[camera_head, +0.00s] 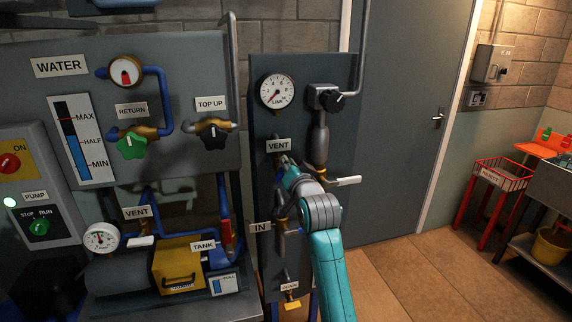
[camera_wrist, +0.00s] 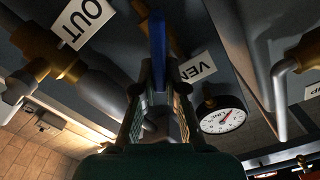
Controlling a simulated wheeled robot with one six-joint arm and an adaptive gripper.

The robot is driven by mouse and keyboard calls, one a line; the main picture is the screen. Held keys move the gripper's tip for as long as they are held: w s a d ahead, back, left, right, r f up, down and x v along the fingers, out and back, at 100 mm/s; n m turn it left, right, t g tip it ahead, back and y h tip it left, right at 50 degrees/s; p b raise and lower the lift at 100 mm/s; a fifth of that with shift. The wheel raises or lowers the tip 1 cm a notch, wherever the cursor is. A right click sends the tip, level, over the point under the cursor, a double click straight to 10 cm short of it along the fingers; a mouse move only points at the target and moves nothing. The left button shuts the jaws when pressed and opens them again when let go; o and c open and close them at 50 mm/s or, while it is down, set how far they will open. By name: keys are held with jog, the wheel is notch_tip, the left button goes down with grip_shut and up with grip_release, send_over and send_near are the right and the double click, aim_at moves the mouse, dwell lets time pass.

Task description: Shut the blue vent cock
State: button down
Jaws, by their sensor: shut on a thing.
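The right-hand panel (camera_head: 318,75) carries a VENT label (camera_head: 279,145), with my gripper (camera_head: 284,165) just below it. In the wrist view a narrow blue handle (camera_wrist: 158,38), the blue vent cock, runs up the picture between the fingertips of my gripper (camera_wrist: 159,75). My gripper is shut on it. The VENT label (camera_wrist: 197,67) is just to the right of the fingers there.
A dial gauge (camera_head: 277,91) and a black-knobbed valve (camera_head: 332,99) are above on the same panel. An OUT label (camera_wrist: 82,22) and brass fitting (camera_wrist: 45,52) lie left in the wrist view. Another VENT label (camera_head: 137,212) is on the left unit. Floor (camera_head: 400,270) is clear to the right.

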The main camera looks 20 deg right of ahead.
jog(key=m, duration=0.3)
jog(key=f+m, duration=0.1)
jog(key=m, duration=0.3)
jog(key=d+f+m, duration=0.1)
jog(key=m, duration=0.3)
jog(key=shift+d+f, duration=0.1)
jog(key=shift+f, duration=0.2)
dwell(0.3)
jog(key=c, duration=1.2)
grip_release()
jog(key=s, duration=1.2)
